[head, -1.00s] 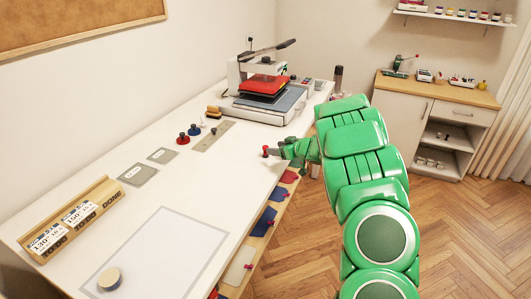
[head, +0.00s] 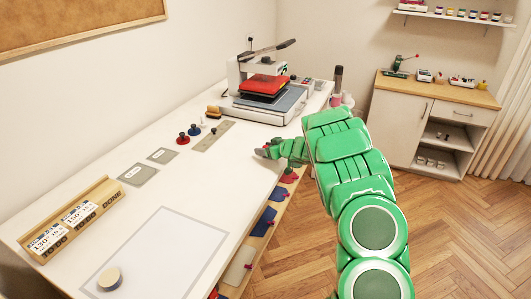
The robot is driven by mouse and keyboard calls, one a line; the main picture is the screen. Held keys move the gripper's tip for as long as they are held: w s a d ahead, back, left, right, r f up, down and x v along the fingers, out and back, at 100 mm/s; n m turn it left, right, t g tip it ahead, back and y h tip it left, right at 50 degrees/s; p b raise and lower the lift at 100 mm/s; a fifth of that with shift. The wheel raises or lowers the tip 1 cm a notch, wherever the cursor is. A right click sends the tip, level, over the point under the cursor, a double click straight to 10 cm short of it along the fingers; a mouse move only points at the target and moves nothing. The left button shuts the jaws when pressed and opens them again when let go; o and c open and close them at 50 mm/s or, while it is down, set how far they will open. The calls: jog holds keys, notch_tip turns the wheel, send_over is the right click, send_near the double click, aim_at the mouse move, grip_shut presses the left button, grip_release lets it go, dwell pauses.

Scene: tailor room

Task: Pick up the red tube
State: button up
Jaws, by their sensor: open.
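My gripper (head: 262,152) is open, low over the right edge of the white worktable (head: 235,185), a little in front of the heat press. I see it small and from behind. No red tube shows clearly now; the spot where a small red thing stood before is covered by my gripper's fingers. I cannot tell whether the fingers are around it or beside it.
A heat press (head: 268,95) with a red pad stands at the table's far end. A red knob (head: 183,138) and a dark blue knob (head: 194,130) stand left of a grey strip (head: 212,136). A wooden sign rack (head: 72,222) and a tape roll (head: 109,279) are nearer.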

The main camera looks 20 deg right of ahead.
aim_at(265, 146)
jog(key=shift+c, duration=0.2)
jog(key=c, duration=1)
jog(key=shift+w+r, duration=0.1)
jog(key=shift+r, duration=0.4)
notch_tip(265, 146, up, 2)
jog(key=shift+a+r, duration=0.1)
jog(key=shift+r, duration=0.1)
jog(key=s+a+r, duration=0.3)
jog(key=s+r, duration=0.6)
jog(key=s, duration=0.4)
jog(key=shift+s+r, duration=0.3)
jog(key=shift+s, duration=0.05)
